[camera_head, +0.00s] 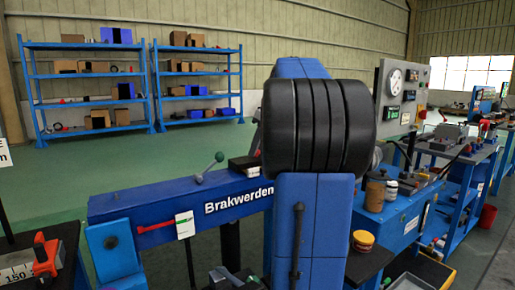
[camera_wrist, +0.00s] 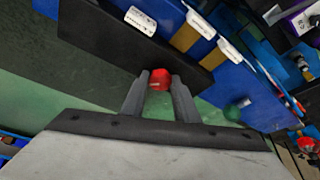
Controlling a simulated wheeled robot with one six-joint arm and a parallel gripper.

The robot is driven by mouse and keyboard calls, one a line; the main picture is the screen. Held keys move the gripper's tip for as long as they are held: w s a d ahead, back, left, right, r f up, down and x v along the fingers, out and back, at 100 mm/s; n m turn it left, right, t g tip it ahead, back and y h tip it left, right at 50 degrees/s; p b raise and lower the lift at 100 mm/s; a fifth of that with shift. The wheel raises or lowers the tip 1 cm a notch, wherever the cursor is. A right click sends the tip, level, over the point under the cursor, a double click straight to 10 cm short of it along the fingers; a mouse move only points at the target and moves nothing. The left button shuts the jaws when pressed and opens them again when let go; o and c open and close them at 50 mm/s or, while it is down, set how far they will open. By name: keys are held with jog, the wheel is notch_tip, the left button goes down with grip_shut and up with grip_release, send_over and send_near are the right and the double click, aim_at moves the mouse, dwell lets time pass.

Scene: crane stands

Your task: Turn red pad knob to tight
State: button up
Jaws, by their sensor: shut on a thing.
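My gripper (camera_wrist: 160,96) shows in the wrist view, its two grey fingers closed around a small red knob (camera_wrist: 159,77). The knob sits between the fingertips, beside the edge of a dark plate (camera_wrist: 110,45). The fingers hide its sides, and no tight or loose mark on it is readable. In the head view neither my gripper nor this knob can be made out; my blue and black arm fills the middle of that view.
A blue beam (camera_head: 140,203) lettered "Brakwerden" carries a lever with a green ball (camera_head: 219,157); a green ball also shows right of my fingers in the wrist view (camera_wrist: 236,112). A red clamp (camera_head: 45,255) stands at lower left. Jars (camera_head: 375,192) stand on the right.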

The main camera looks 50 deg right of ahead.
jog(key=m, duration=0.2)
jog(key=m+h, duration=0.1)
jog(key=shift+a+m, duration=0.2)
jog(key=shift+m, duration=0.2)
jog(key=m+h, duration=0.1)
jog(key=m, duration=0.2)
jog(key=shift+a+m+h, duration=0.1)
jog(key=shift+m+h, duration=0.2)
jog(key=shift+h, duration=0.1)
jog(key=m+h, duration=0.1)
jog(key=m, duration=0.2)
jog(key=m+g+h, duration=0.1)
jog(key=m, duration=0.2)
jog(key=shift+w+a+g, duration=0.15)
jog(key=shift+w+g, duration=0.05)
jog(key=shift+g, duration=0.1)
jog(key=m, duration=0.2)
jog(key=m+g, duration=0.1)
jog(key=m, duration=0.1)
jog(key=shift+w+m+g+h, duration=0.2)
jog(key=shift+m+g+h, duration=0.1)
jog(key=shift+m, duration=0.1)
jog(key=m+g, duration=0.2)
jog(key=m, duration=0.3)
jog(key=shift+w, duration=0.15)
jog(key=shift+m, duration=0.3)
jog(key=o, duration=1.1)
jog(key=shift+c, duration=0.2)
